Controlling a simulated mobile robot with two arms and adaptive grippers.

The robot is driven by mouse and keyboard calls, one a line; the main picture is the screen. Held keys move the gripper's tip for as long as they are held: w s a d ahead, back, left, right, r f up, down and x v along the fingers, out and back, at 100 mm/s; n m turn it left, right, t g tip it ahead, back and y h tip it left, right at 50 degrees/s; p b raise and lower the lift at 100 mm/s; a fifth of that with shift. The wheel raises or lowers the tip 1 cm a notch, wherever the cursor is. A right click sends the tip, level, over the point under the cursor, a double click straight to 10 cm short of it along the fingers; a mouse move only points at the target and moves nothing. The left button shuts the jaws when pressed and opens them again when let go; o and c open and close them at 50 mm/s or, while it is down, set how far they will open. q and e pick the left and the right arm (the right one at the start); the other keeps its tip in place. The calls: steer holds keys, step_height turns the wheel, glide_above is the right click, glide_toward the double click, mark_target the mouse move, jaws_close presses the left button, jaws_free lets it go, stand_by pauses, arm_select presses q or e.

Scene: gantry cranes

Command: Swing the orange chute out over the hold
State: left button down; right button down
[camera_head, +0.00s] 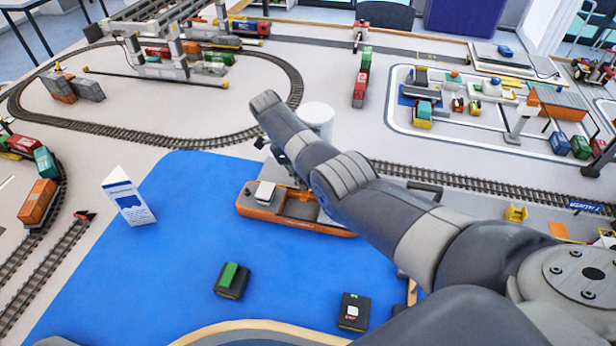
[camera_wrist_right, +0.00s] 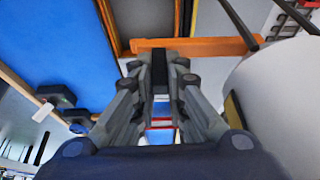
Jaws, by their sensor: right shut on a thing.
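The orange chute (camera_wrist_right: 205,46) crosses the upper middle of the right wrist view as a bar. In the head view my arm hides it. My right gripper (camera_wrist_right: 160,70) is shut on the chute, its fingertips together at the bar's near side. An orange-hulled ship (camera_head: 290,218) lies on the blue water, partly behind my arm. The ship's hold (camera_wrist_right: 148,18) shows as a dark-framed opening beyond the chute in the wrist view. A white cylinder (camera_head: 316,117) stands just behind my arm; a large pale curved surface fills the wrist view's right side. My left gripper is out of view.
The blue water (camera_head: 180,270) is open left of the ship. A folded white card (camera_head: 129,200) stands at the left. Train tracks (camera_head: 470,184) run behind the quay.

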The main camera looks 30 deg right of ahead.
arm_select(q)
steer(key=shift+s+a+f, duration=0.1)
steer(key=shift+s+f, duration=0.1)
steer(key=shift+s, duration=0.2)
arm_select(e)
steer(key=shift+w+a, duration=0.1)
steer(key=shift+w, duration=0.05)
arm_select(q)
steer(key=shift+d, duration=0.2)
arm_select(e)
steer(key=c, duration=1.6)
jaws_free()
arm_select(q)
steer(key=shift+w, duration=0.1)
arm_select(e)
steer(key=shift+r, duration=0.15)
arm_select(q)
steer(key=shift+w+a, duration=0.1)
arm_select(e)
steer(key=v, duration=1.1)
steer(key=shift+r, duration=0.3)
steer(key=shift+w+a, duration=0.15)
